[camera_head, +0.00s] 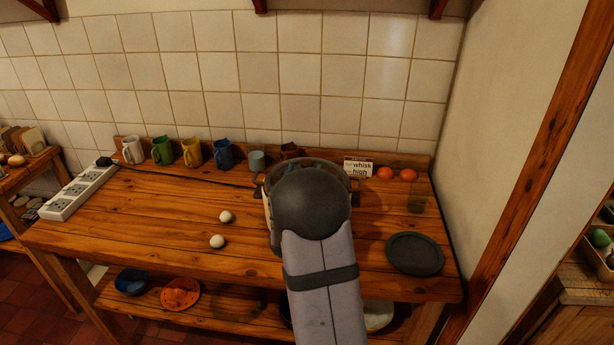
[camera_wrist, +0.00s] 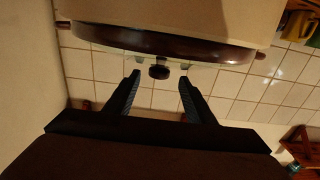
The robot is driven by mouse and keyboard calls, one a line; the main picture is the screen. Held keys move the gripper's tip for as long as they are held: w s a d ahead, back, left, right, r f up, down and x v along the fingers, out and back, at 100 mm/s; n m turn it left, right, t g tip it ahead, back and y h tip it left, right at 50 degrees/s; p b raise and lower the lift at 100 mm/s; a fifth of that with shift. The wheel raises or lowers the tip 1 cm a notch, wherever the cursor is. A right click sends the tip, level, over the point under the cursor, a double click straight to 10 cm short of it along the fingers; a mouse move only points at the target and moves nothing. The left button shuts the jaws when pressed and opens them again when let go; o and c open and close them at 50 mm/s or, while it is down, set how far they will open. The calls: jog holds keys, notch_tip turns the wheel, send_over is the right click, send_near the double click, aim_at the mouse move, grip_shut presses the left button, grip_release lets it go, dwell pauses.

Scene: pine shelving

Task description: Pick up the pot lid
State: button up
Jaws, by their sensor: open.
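The pot lid (camera_wrist: 205,57) shows in the wrist view, which is upside down. It looks like glass with a dark rim and a dark round knob (camera_wrist: 159,72), and it sits on a pale pot (camera_wrist: 170,18). My gripper (camera_wrist: 160,79) is open and empty. Its two fingers are apart, with the knob between the tips in the picture; I cannot tell if they reach it in depth. In the head view my arm covers most of the pot (camera_head: 268,214) and hides the gripper and knob. Part of the lid's rim shows behind the arm.
Mugs (camera_head: 192,152) line the back left, near a power strip (camera_head: 82,191). Two eggs (camera_head: 226,216) lie left of the pot. A sign (camera_head: 358,168), two oranges (camera_head: 385,173) and a glass (camera_head: 417,201) stand back right. A dark round plate (camera_head: 414,254) lies front right.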

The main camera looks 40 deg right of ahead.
aim_at(307, 161)
jog(key=shift+w+d+r, duration=0.1)
jog(key=shift+w+d, duration=0.05)
jog(key=shift+d, duration=0.05)
jog(key=shift+p+x, duration=1.55)
jog(key=shift+x, duration=0.8)
grip_shut()
